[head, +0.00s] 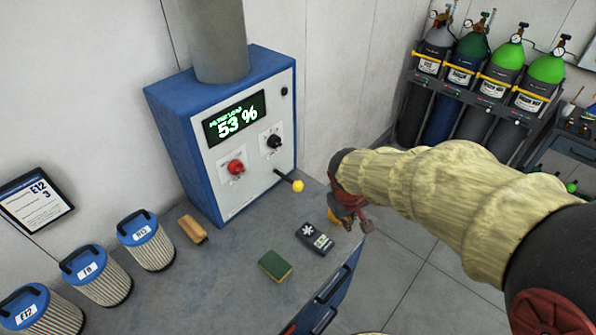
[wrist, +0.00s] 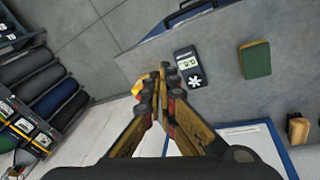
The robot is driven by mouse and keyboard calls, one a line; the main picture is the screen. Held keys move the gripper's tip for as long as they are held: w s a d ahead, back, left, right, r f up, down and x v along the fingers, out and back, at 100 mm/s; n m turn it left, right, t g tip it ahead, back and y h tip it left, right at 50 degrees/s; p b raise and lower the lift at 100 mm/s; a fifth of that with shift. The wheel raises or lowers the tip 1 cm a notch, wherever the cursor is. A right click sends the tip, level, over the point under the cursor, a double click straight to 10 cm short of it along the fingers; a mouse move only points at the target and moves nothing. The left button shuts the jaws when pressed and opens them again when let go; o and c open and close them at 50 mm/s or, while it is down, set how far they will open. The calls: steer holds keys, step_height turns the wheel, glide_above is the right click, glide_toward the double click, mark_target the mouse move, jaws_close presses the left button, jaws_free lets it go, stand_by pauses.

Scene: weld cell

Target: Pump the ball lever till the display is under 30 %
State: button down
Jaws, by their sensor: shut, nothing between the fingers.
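The blue and white filter unit (head: 245,180) stands on the bench, and its display (head: 236,118) reads 53 %. The ball lever (head: 298,186) sticks out low on the right of its front panel, a dark rod with a yellow ball. My gripper (head: 350,215) is shut and empty, to the right of the ball in the head view and apart from it there. In the wrist view the shut fingertips (wrist: 164,78) show, with a bright yellow patch (wrist: 138,87), probably the ball, close to their left. I cannot tell whether they touch.
A red knob (head: 236,167) and a black knob (head: 274,141) sit on the panel. A dark handheld meter (head: 315,239), a green sponge (head: 274,266) and a wooden-handled brush (head: 193,229) lie on the bench. Several filter cartridges (head: 147,241) stand left. Gas bottles (head: 470,80) stand behind.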

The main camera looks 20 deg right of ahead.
steer(key=w+d+n+t+p, duration=0.1)
steer(key=w+d+n+p, duration=0.2)
steer(key=w+p, duration=0.6)
steer(key=n+t+y, duration=0.4)
steer(key=n+t, duration=0.2)
steer(key=n, duration=0.1)
glide_above(296, 184)
steer(key=shift+r, duration=0.25)
steer(key=shift+f, duration=0.15)
step_height(296, 184, down, 9)
steer(key=b, duration=0.8)
steer(key=shift+r, duration=0.2)
steer(key=shift+f, duration=0.4)
